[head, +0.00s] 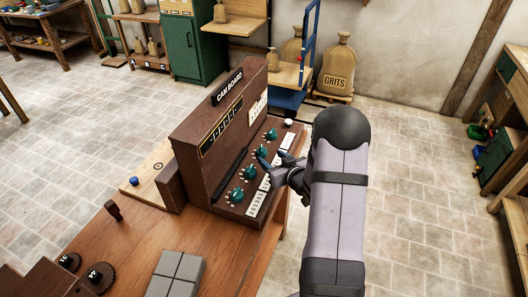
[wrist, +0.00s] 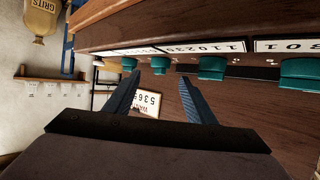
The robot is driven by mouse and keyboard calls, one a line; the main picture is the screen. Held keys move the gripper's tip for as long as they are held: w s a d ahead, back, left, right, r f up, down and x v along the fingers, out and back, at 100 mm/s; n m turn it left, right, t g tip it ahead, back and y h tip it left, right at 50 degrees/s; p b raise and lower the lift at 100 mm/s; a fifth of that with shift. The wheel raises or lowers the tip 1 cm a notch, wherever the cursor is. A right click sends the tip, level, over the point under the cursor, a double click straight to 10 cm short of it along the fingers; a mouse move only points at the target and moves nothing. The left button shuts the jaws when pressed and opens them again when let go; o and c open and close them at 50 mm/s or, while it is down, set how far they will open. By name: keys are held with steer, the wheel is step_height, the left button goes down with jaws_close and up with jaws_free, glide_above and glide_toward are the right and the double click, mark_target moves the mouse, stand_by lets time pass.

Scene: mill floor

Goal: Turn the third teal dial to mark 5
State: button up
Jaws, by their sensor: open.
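The dark brown cam board (head: 221,92) carries a row of several teal dials on its sloping front. The dial nearest me (head: 236,196) and the one after it (head: 249,173) are clear of my gripper. The third dial from the near end (head: 262,153) is right by my fingertips. In the wrist view, this dial (wrist: 160,65) shows between the tips of my open gripper (wrist: 160,77). The fingers appear empty; contact with the dial cannot be told. My gripper also shows in the head view (head: 265,163). The dial's pointer and marks are too small to read.
Number cards (head: 257,199) run along the board's front edge, with a white knob (head: 289,122) at the far end. The wooden bench (head: 140,240) holds grey blocks (head: 178,270) and dark gears (head: 100,277).

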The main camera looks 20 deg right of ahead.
mark_target(264, 152)
steer(key=shift+p+x, duration=1.15)
steer(key=shift+x, duration=2.5)
steer(key=c, duration=1)
